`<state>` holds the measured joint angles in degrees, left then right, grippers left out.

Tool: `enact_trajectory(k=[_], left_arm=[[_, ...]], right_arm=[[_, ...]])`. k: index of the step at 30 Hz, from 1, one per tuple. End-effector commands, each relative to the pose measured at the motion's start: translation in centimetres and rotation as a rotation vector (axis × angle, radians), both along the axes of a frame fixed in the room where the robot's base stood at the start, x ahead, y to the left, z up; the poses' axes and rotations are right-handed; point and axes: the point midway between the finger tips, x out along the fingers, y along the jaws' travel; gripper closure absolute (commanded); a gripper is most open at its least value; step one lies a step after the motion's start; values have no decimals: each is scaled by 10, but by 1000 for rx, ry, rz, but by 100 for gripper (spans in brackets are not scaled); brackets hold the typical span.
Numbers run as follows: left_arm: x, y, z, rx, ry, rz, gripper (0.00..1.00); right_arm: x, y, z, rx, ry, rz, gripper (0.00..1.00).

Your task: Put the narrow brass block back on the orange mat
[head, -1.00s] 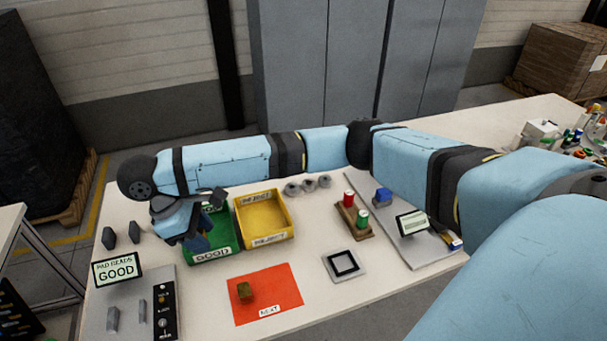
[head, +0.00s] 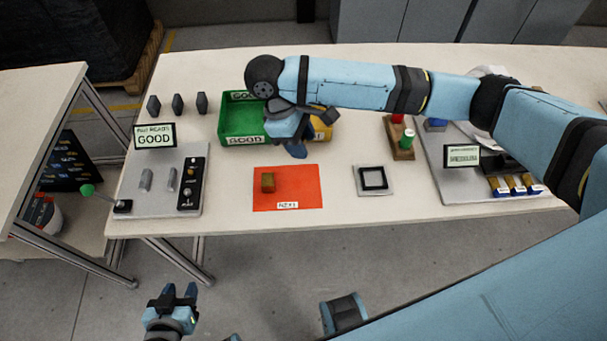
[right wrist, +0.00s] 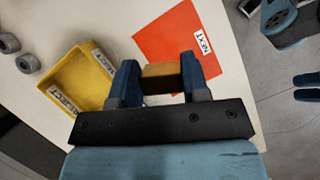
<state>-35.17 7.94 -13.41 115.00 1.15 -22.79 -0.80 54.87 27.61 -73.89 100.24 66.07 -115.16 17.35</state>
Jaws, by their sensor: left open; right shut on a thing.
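My right gripper (head: 297,150) is above the table behind the mat, near the yellow bin. In the right wrist view its two blue fingers are shut on a brass block (right wrist: 160,78), with the orange mat (right wrist: 170,35) beyond. The head view hides this held block behind the gripper. I cannot tell which block is narrower. My left gripper (head: 180,292) is open and empty, low in front of the table.
The green bin (head: 243,140) and yellow bin (head: 322,130) stand behind the mat; my right arm partly covers the yellow one. The yellow bin (right wrist: 65,95) also shows in the right wrist view. A black-framed plate (head: 373,179) lies right of the mat. A switch panel (head: 190,185) is at left.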

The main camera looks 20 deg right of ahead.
Motion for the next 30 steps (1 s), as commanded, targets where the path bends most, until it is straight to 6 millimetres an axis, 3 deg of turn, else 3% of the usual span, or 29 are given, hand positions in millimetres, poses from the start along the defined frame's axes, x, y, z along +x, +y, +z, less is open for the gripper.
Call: enact_trajectory(k=[1, 9, 17, 24, 30], left_arm=[[0, 0, -7, -2, 4, 2, 57], [1, -1, -6, -6, 11, 4, 57], [1, -2, -7, -9, 11, 6, 57], [2, -2, -9, -11, 13, 8, 57], [2, -2, -8, -12, 11, 8, 57]], right_arm=[[-1, 0, -19, 0, 5, -3, 92], [0, -1, -73, -2, 0, -1, 92], [0, 0, -93, -1, 1, 0, 92], [0, 0, -125, -1, -2, 0, 92], [0, 0, -126, -1, -2, 0, 92]])
